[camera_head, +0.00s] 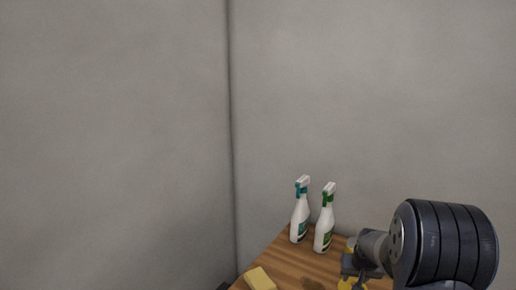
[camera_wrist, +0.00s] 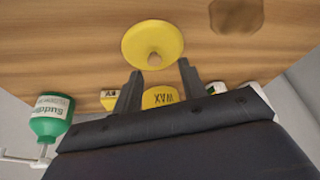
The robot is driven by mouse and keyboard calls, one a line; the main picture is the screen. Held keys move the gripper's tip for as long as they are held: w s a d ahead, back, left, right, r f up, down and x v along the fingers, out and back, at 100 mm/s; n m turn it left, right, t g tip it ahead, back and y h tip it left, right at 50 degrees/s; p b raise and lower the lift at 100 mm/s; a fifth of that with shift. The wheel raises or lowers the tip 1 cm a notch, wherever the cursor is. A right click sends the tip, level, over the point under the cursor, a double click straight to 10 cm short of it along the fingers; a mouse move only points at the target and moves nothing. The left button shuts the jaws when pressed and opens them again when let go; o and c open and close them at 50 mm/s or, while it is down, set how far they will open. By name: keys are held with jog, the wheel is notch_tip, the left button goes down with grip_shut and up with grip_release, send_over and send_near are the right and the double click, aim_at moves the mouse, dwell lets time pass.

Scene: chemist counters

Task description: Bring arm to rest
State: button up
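My arm reaches over the wooden counter at the lower right of the head view, and its dark wrist covers part of the counter. My gripper (camera_wrist: 160,68) shows two dark fingers set apart in the wrist view, with no object seen clamped between them. A yellow round lid-like disc with a small knob (camera_wrist: 168,35) is just beyond the fingertips. A yellow item marked WAX (camera_wrist: 160,98) shows between the fingers, behind their tips. Whether the fingers touch either is unclear. Yellow parts also show beside the gripper in the head view (camera_head: 351,243).
Two white spray bottles, one with a teal head (camera_head: 300,212) and one with a green head (camera_head: 325,222), stand on the counter (camera_head: 290,262) near the wall. A yellow block (camera_head: 260,279) lies at the front. Bare grey walls close in behind and left.

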aim_at(351, 283)
jog(key=v, duration=0.7)
jog(key=x, duration=1)
jog(key=shift+f+p, duration=0.3)
jog(key=shift+p, duration=0.05)
jog(key=shift+w, duration=0.2)
notch_tip(351, 283, up, 10)
jog(key=b, duration=0.2)
jog(key=w+d+r+n+y+p, duration=0.1)
jog(key=w+d+r+n, duration=0.1)
jog(key=w+d, duration=0.35)
jog(key=w+d+r+n+y+p, duration=0.1)
jog(key=w+d+r+n, duration=0.15)
jog(key=w, duration=0.55)
notch_tip(351, 283, down, 9)
jog(key=p, duration=0.1)
jog(key=shift+a, duration=0.4)
jog(key=shift+w+r+p, duration=0.1)
jog(key=shift+r+p, duration=0.1)
jog(key=shift+p, duration=0.1)
